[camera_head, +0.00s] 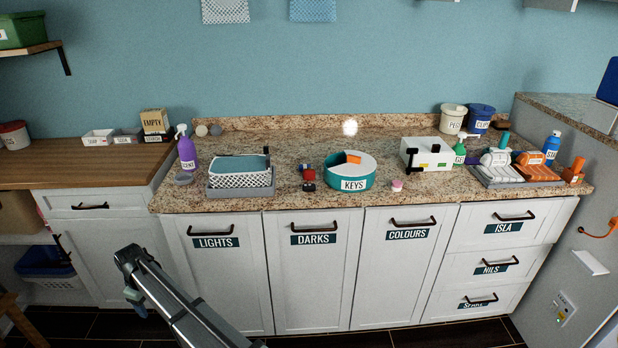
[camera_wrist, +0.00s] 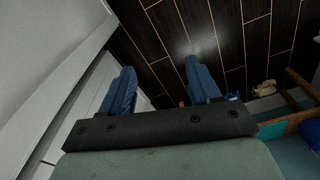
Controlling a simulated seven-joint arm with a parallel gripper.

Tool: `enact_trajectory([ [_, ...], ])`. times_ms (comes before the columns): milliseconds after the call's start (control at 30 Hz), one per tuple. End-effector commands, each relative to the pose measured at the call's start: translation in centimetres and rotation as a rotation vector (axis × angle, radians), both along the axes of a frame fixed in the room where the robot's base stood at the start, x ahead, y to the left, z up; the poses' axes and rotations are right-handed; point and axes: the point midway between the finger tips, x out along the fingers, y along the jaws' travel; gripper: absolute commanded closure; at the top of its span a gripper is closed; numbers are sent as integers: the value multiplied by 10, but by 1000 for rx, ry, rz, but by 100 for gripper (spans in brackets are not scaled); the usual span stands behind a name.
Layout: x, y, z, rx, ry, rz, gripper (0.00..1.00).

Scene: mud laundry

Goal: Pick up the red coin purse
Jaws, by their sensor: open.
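No coin purse can be made out with certainty. A small red and dark item (camera_head: 307,172) lies on the granite counter, left of the round teal KEYS bowl (camera_head: 352,184); it is too small to tell if it is the purse. A smaller dark item with some red (camera_head: 309,187) lies just in front of it. My gripper (camera_head: 130,268) is low at the left, in front of the cabinets and below the counter, well away from these items. In the wrist view its two blue fingers (camera_wrist: 160,68) are apart with nothing between them.
A white patterned basket (camera_head: 240,181) stands on the counter left of the small items. A white box (camera_head: 428,153), bottles and a tray (camera_head: 515,183) stand to the right. The counter's front edge and cabinet handles lie between my gripper and the countertop.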

Motion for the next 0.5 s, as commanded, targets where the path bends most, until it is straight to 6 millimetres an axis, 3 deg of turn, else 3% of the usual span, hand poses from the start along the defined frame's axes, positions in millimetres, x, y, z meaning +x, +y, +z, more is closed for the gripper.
enact_trajectory([
  [33, 2, 28, 22, 15, -18, 40, 38],
  [100, 2, 52, 47, 29, -39, 85, 38],
  [233, 12, 80, 90, 46, -80, 155, 38],
  [367, 37, 89, 132, 53, -123, 215, 38],
  [500, 86, 73, 178, 41, -180, 271, 38],
])
